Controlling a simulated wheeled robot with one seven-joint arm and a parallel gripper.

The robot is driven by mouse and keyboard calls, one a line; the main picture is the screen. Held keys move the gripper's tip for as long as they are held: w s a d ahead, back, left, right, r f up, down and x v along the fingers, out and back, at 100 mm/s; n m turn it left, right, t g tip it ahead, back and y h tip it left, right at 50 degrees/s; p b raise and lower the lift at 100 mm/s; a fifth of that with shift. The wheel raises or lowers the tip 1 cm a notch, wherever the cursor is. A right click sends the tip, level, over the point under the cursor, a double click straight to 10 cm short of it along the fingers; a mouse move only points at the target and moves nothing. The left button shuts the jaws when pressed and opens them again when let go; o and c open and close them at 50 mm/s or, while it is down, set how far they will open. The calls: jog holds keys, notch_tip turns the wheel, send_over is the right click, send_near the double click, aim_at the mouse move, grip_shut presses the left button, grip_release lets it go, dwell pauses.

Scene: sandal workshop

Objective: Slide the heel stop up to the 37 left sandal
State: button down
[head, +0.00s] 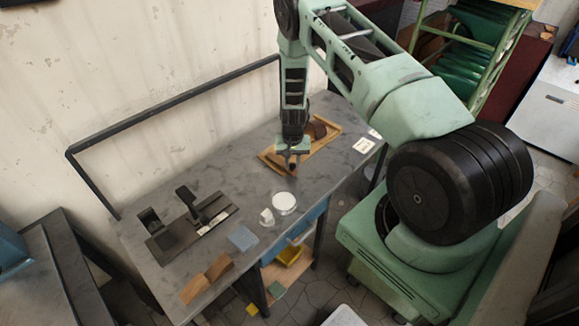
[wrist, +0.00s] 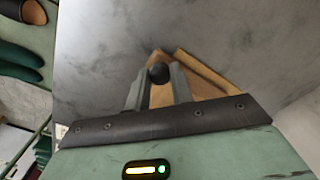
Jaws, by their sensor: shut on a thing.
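My gripper (head: 292,165) points down over the near left end of a wooden tray (head: 268,162) on the grey table. In the wrist view my gripper (wrist: 159,88) has its two grey fingers closed about a black round knob (wrist: 158,72). I take the knob to be the heel stop's, but its base is hidden by the fingers. The wooden tray also shows behind it in the wrist view (wrist: 205,75). A brown curved piece (head: 317,128), possibly the sandal, lies at the tray's far end, partly behind my arm. No size mark is readable.
A black fixture (head: 175,240) with uprights stands at the table's left. A white round tin (head: 284,202), a small white piece (head: 267,217), a blue-grey square (head: 242,237) and brown blocks (head: 207,279) lie along the front. A white card (head: 363,146) lies right of the tray.

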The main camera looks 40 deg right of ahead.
jog(key=d+b, duration=0.1)
jog(key=d, duration=0.2)
jog(key=shift+w+d+f+b, duration=0.15)
jog(key=shift+w+d+b, duration=0.05)
jog(key=shift+d+b, duration=0.15)
jog(key=shift+d+r, duration=0.2)
jog(key=shift+d, duration=0.1)
jog(key=c, duration=1.2)
grip_release()
jog(key=shift+a, duration=0.1)
jog(key=shift+r, duration=0.35)
notch_tip(320, 180, up, 17)
jog(key=b, duration=0.3)
jog(key=shift+f+b, duration=0.15)
jog(key=shift+b, duration=0.15)
